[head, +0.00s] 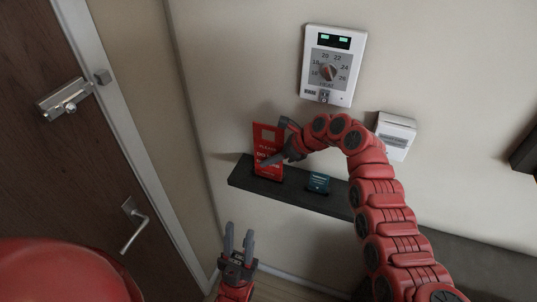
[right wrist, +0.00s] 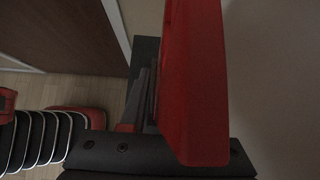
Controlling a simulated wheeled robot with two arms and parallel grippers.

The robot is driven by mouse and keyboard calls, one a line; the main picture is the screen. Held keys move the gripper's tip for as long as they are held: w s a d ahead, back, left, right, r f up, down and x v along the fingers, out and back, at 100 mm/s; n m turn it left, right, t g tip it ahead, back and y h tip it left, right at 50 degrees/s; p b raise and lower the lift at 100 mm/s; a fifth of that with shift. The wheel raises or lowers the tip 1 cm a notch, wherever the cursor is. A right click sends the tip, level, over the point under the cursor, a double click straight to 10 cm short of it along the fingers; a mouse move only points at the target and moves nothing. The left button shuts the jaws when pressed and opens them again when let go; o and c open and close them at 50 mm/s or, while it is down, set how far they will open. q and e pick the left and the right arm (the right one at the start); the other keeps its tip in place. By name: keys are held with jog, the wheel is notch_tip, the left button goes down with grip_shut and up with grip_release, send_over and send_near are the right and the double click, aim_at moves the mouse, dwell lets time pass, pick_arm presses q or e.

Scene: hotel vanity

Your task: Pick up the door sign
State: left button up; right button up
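The red door sign (head: 265,136) with white lettering stands upright at the left part of a dark wall shelf. My right gripper (head: 279,143) is at the sign's right edge with its fingers spread. One finger crosses in front of the sign's lower part; the other is higher, by its upper right edge. In the right wrist view the sign (right wrist: 198,75) looms large and close beside a dark finger; the other finger is hidden, and contact cannot be told. My left gripper (head: 238,240) is open and empty, below the shelf.
The dark shelf (head: 240,176) also carries a small teal card (head: 318,182) right of the sign. A thermostat panel (head: 333,66) and a white box (head: 395,135) are on the wall above. A brown door (head: 60,150) with a lever handle (head: 134,225) is at left.

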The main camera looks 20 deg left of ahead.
aim_at(270, 147)
grip_shut()
jog(key=shift+r, duration=0.1)
jog(key=shift+r+p, duration=0.45)
jog(key=shift+p, duration=0.15)
notch_tip(270, 147, up, 3)
jog(key=p, duration=0.3)
jog(key=shift+r+p, duration=0.1)
jog(key=shift+p, duration=0.25)
jog(key=s+d+p, duration=0.3)
jog(key=s+p, duration=0.1)
jog(key=s, duration=1.1)
jog(key=shift+s+r, duration=0.35)
jog(key=shift+s, duration=0.05)
